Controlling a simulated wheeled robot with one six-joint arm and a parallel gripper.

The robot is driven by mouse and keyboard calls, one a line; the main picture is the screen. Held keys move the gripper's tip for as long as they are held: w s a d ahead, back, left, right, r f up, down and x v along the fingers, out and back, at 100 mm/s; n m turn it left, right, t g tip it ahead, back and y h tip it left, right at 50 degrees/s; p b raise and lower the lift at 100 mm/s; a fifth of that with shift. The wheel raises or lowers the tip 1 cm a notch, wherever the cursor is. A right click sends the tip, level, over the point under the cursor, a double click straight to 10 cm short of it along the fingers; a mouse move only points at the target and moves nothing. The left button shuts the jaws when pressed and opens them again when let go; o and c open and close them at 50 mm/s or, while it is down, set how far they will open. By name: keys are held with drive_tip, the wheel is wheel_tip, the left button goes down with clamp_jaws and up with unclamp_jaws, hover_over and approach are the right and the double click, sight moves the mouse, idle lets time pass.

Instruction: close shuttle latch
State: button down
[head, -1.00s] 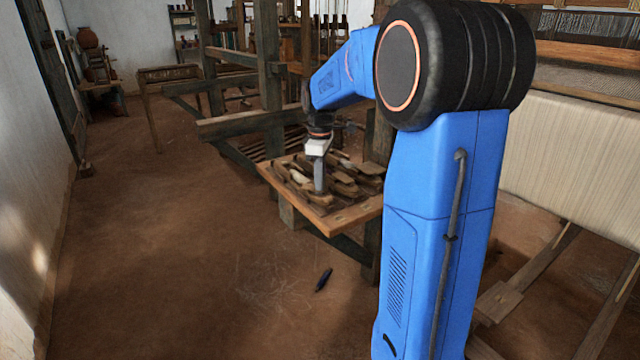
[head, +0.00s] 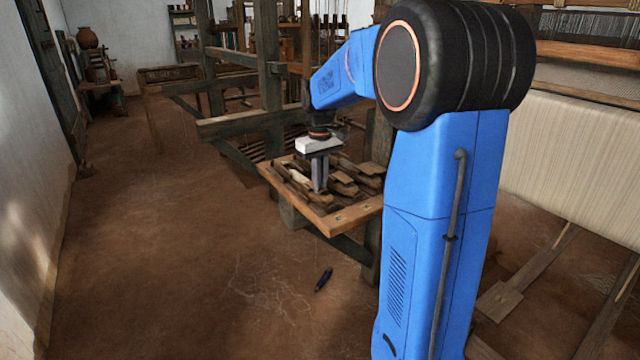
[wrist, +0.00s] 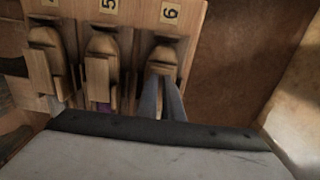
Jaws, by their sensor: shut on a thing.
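Several wooden boat shuttles sit in a row on a wooden board (head: 333,222). In the wrist view the shuttle beside the label 6 (wrist: 163,55) is partly covered by my gripper. The shuttle beside the label 5 (wrist: 102,45) lies to its left, with a small wooden flap (wrist: 97,82) on it. My gripper (head: 320,191) points straight down among the shuttles. In the wrist view its two grey fingers (wrist: 158,82) are close together at the label 6 shuttle, shut on a small part there. The fingers mostly hide that part, which seems to be its latch.
Another shuttle (wrist: 46,50) with a wooden flap is at the left of the wrist view. Dark loom posts (head: 268,90) stand behind the board. A small dark object (head: 323,280) lies on the floor. The floor to the left is clear.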

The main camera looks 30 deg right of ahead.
idle(0.3)
drive_tip(key=c, duration=2.2)
unclamp_jaws()
wheel_tip(320, 180, up, 18)
drive_tip(key=shift+f, duration=0.25)
